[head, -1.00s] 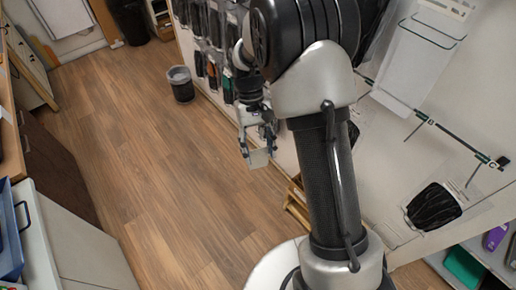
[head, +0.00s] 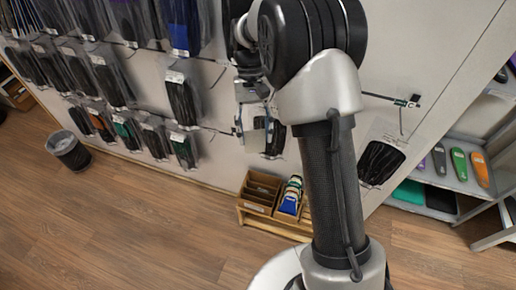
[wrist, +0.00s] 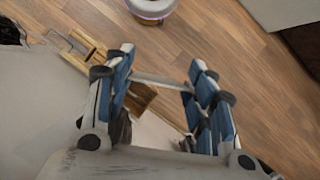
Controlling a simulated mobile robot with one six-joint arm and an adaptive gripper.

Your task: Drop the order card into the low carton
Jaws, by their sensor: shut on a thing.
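My gripper (head: 256,122) hangs beside the wall display in the head view, partly behind my own arm. It is shut on the order card (head: 255,142), a small pale card pointing down from the fingertips. In the wrist view, the blue-padded fingers of my gripper (wrist: 162,66) stand apart with the card (wrist: 160,82) spanning them, seen nearly edge-on as a thin pale strip. A low brown box (head: 250,208) with compartments stands on the floor below and against the wall; I cannot tell if it is the low carton. The card is in the air, clear of it.
Several packaged insoles (head: 182,100) hang on wall hooks to the left. A grey bin (head: 68,150) stands on the floor at left. A shelf (head: 440,180) with coloured insoles is at right. The wooden floor (head: 130,235) in front is open.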

